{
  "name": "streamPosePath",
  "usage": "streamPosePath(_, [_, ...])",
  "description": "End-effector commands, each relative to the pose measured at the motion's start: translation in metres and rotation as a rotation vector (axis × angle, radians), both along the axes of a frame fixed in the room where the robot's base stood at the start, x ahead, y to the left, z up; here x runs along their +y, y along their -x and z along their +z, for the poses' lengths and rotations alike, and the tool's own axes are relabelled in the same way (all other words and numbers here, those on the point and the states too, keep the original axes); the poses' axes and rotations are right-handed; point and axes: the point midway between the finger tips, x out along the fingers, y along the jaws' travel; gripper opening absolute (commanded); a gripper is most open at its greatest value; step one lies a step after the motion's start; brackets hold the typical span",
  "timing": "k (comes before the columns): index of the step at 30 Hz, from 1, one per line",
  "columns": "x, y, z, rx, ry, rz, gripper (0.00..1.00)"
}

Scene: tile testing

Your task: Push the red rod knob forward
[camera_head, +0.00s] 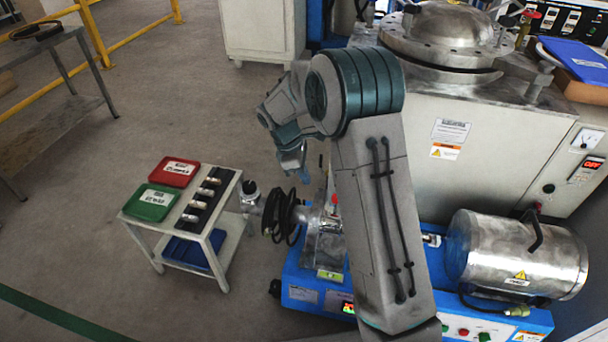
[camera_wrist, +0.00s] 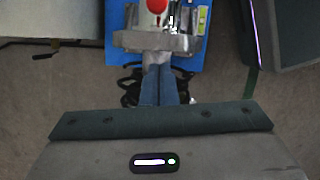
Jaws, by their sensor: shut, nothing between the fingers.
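The red rod knob (camera_wrist: 157,6) is a round ball at the top edge of the wrist view, above a metal fixture (camera_wrist: 158,42) on a blue machine base (camera_wrist: 196,62). My gripper (camera_wrist: 158,70) is shut and empty, its two blue fingers side by side. The fingertips point toward the fixture, below the knob in the wrist view and apart from it. In the head view my gripper (camera_head: 303,178) hangs beside the fixture, and my arm hides part of the machine. A small red spot at the arm's edge there may be the knob.
A metal cylinder (camera_head: 515,255) lies on the blue machine base at the right. Black coiled cables (camera_head: 282,215) hang left of the fixture. A small cart (camera_head: 215,240) carries a red tray (camera_head: 174,171) and a green tray (camera_head: 152,201). The floor beyond the cart is clear.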

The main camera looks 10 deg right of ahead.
Motion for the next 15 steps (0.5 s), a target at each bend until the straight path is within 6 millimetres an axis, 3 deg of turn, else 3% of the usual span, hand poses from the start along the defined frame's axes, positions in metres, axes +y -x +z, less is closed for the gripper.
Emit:
streamPosePath(1, [-0.004, 0.002, -0.018, 0.004, 0.001, -0.002, 0.00])
streamPosePath(7, [-0.017, 0.005, -0.057, 0.003, 0.001, -0.001, 0.00])
streamPosePath(15, [-0.050, 0.012, -0.059, -0.001, 0.000, -0.004, 0.00])
